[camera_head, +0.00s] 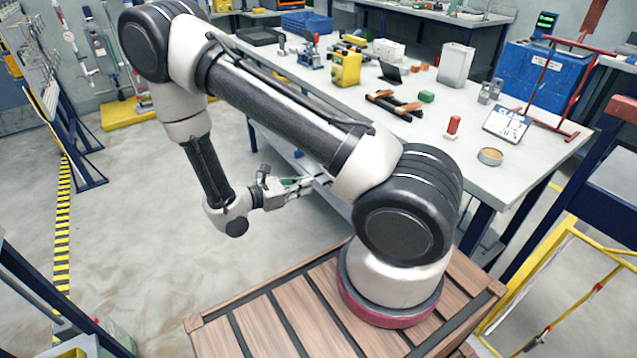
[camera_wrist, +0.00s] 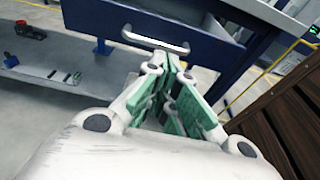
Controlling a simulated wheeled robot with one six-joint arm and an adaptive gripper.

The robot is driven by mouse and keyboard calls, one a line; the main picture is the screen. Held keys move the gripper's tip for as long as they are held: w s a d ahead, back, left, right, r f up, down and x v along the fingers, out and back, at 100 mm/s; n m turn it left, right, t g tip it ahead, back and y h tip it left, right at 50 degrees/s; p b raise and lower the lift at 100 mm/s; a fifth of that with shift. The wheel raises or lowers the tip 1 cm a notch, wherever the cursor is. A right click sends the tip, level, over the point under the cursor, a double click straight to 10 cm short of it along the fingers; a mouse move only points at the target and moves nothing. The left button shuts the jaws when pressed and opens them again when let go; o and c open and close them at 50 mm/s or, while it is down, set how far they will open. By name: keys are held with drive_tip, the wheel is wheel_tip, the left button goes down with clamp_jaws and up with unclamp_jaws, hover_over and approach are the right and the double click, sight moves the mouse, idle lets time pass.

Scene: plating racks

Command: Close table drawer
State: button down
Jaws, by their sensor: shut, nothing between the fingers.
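The table drawer (camera_wrist: 90,22) shows in the wrist view, with a dark blue front and a silver bar handle (camera_wrist: 155,42). It is pulled out, and its grey inside shows behind the front. My gripper (camera_wrist: 168,62) has green finger pads and is shut and empty, with its tips just below the handle in the picture. Whether the tips touch the drawer front, I cannot tell. In the head view my gripper (camera_head: 318,181) is beside the near edge of the long table (camera_head: 440,150). My arm hides the drawer there.
The tabletop holds a yellow box (camera_head: 345,68), a red-topped block (camera_head: 452,127), a round tin (camera_head: 490,156) and a white container (camera_head: 456,64). A lower shelf (camera_wrist: 50,80) with small parts lies under the drawer. A blue table leg (camera_wrist: 240,80) stands right of my gripper.

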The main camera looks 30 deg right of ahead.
drive_tip(key=x, duration=0.5)
drive_tip(key=shift+d, duration=0.15)
